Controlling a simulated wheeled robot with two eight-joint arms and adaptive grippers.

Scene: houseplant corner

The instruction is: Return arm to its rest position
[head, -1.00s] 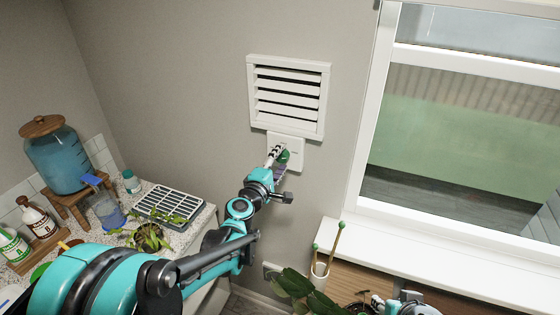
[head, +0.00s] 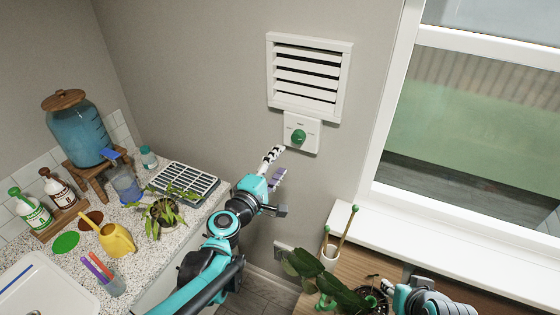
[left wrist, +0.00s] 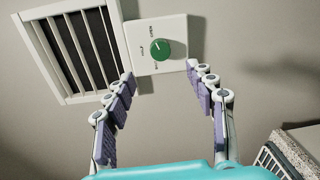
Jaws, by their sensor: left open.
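My left gripper (head: 274,167) is open and empty in front of the wall, below and left of a green round knob (head: 299,136) on a white plate (head: 313,143). In the left wrist view, the gripper's fingers (left wrist: 160,76) are spread wide. The green knob (left wrist: 160,49) shows beyond and between them, clear of both fingers. My right gripper (head: 386,286) shows small at the bottom right, beside a leafy plant (head: 340,293); its jaws are too small to read.
A white louvred vent (head: 309,75) is above the plate. The counter at left holds a water dispenser (head: 77,130), a seedling tray (head: 184,180), a potted plant (head: 162,215) and a yellow watering can (head: 115,238). A window sill (head: 440,238) is at right.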

